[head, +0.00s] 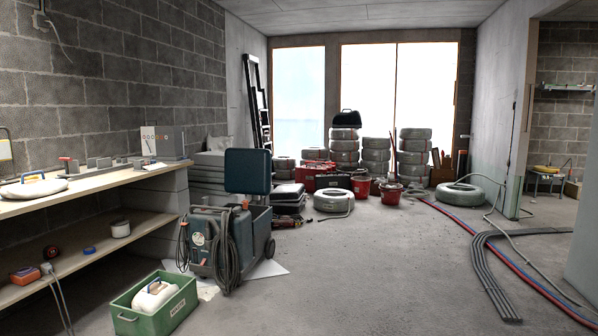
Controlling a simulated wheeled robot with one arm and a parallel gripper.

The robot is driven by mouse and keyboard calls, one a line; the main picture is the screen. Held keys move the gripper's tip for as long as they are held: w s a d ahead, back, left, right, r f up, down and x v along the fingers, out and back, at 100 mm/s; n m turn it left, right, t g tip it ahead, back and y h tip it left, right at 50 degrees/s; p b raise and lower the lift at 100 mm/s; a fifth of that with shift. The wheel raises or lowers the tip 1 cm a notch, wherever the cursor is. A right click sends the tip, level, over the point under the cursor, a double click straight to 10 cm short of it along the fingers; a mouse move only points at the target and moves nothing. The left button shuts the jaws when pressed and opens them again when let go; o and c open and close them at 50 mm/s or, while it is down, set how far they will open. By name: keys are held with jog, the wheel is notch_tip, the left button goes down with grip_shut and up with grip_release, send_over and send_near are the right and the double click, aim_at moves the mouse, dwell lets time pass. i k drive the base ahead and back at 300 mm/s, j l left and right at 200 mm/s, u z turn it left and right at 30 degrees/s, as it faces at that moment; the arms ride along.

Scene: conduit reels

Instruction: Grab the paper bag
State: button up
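I cannot make out a paper bag for certain. A small pale crumpled shape (217,143) sits on top of the grey stack (212,172) against the left wall, too small to identify. Another crumpled whitish piece (208,291) lies on the floor between the green crate and the dark wheeled machine. My gripper is not in view.
A wooden shelf unit (130,178) runs along the left wall. The green crate (182,304) holding a white container and the wheeled machine (222,243) stand before it. Conduit reels (376,157) stand at the back. Pipes (490,275) lie right; the middle floor is clear.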

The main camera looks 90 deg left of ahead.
aim_at(36, 188)
jog(key=u, duration=4.3)
jog(key=i, duration=0.65)
